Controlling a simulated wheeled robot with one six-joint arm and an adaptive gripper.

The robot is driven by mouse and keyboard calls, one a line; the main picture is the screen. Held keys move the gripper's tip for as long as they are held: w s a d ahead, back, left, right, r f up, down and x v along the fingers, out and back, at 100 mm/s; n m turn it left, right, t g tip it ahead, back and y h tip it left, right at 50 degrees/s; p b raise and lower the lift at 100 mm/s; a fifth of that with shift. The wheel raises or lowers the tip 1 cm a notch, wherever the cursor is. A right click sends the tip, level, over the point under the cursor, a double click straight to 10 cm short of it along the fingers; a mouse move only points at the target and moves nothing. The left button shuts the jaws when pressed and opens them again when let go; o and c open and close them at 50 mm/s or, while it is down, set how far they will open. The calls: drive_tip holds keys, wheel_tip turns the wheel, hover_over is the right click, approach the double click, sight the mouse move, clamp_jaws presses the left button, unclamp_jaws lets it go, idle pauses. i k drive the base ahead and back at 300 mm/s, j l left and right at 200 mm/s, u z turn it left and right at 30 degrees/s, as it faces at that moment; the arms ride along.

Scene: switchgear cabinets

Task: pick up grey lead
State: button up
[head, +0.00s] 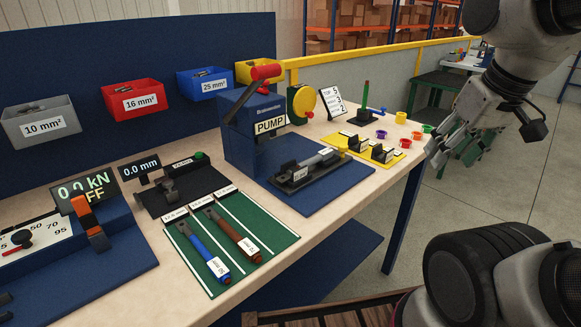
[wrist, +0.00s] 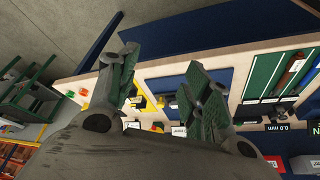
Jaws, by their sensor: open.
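A grey lead (head: 318,160) lies in a black cradle (head: 300,181) on the blue pad in front of the pump. A blue lead (head: 205,248) and a brown lead (head: 234,233) lie side by side on the green mat (head: 262,229), left of the cradle. My gripper (head: 440,143) is up at the right, beyond the bench's right edge and well apart from the grey lead. In the wrist view my gripper (wrist: 162,64) has its two fingers spread with nothing between them. The grey lead cannot be clearly made out there.
The blue pump (head: 250,125) with its red handle stands behind the cradle. A yellow mat (head: 380,150) with black holders and several coloured rings (head: 401,118) are right of it. Labelled bins (head: 134,100) hang on the back panel.

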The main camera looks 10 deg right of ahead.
sight(326, 154)
drive_tip(key=i+l+u, duration=0.25)
drive_tip(key=l, duration=0.15)
drive_tip(key=l+u, duration=0.25)
drive_tip(key=l, duration=0.15)
drive_tip(key=i+l+u, duration=0.1)
drive_tip(key=l+u, duration=0.15)
drive_tip(key=l, duration=0.2)
